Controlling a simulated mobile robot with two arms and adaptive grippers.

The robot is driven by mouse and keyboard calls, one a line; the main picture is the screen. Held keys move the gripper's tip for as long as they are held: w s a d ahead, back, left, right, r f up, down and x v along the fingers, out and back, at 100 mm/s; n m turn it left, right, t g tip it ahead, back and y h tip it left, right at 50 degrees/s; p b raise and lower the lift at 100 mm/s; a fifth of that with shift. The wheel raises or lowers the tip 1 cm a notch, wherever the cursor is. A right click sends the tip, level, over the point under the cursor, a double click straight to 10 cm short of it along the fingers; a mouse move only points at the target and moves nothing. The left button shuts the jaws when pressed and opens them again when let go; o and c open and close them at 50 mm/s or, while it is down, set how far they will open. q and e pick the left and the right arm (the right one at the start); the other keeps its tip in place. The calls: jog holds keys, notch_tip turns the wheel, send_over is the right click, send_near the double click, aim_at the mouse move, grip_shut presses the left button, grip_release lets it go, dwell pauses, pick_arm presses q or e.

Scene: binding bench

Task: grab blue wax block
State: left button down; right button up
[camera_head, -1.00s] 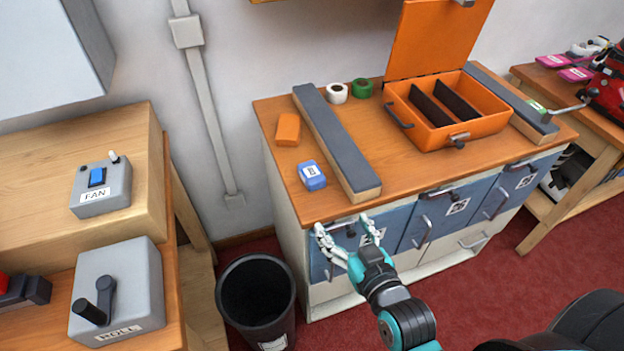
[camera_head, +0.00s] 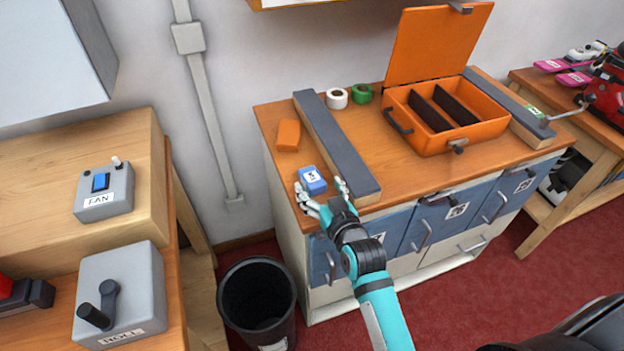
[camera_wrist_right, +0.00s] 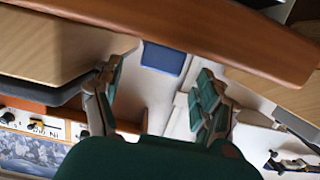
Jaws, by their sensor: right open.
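The blue wax block (camera_head: 312,179), with a white label on its top, sits near the front left corner of the orange-brown bench top (camera_head: 270,115). My right gripper (camera_head: 320,188) is open and empty at the bench's front edge. Its fingers are spread, with one fingertip near the block's left side and the other to its right. I cannot tell whether either touches the block. In the right wrist view a blue shape (camera_wrist_right: 165,58) shows between the open fingers; I cannot tell what it is. My left gripper is not in view.
A long grey-topped bar (camera_head: 335,140) lies close to the right of the block. An orange block (camera_head: 288,135) is behind it. White tape (camera_head: 337,98), green tape (camera_head: 362,94) and an open orange case (camera_head: 440,139) stand farther back. A black bin (camera_head: 257,300) is on the floor.

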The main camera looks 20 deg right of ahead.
aim_at(315, 182)
jog(key=w, duration=0.3)
jog(key=shift+w+a+f, duration=0.1)
jog(key=shift+w+f, duration=0.1)
jog(key=shift+f, duration=0.2)
jog(key=shift+s, duration=0.1)
jog(key=shift+c, duration=0.2)
jog(key=c, duration=1.3)
